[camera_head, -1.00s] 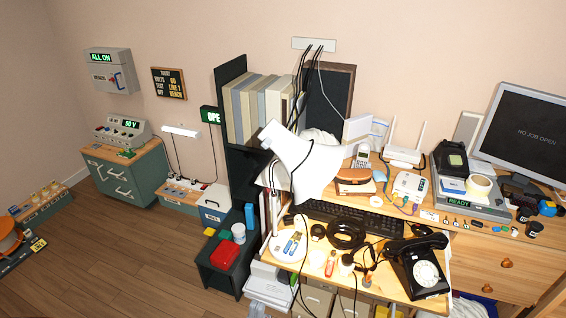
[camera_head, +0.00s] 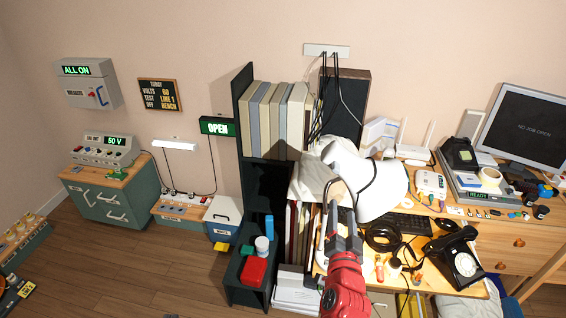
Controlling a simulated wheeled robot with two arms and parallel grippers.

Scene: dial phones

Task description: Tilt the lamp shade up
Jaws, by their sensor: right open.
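The white lamp shade (camera_head: 378,192) hangs over the left part of the desk, its narrow end (camera_head: 338,152) at upper left and its wide end toward lower right. A dark cord runs over it. My right gripper (camera_head: 339,203) is at the end of the red arm, just left of and below the shade, pointing up at it. The gripper is open. It overlaps the shade's left edge in the picture, and I cannot tell whether it touches. My left gripper is not in view.
A black shelf with binders (camera_head: 275,118) stands left of the lamp. A black phone (camera_head: 458,258), a coiled black cable (camera_head: 382,237) and a keyboard (camera_head: 410,224) lie on the desk. A monitor (camera_head: 525,125) is at the right. The floor at left has free room.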

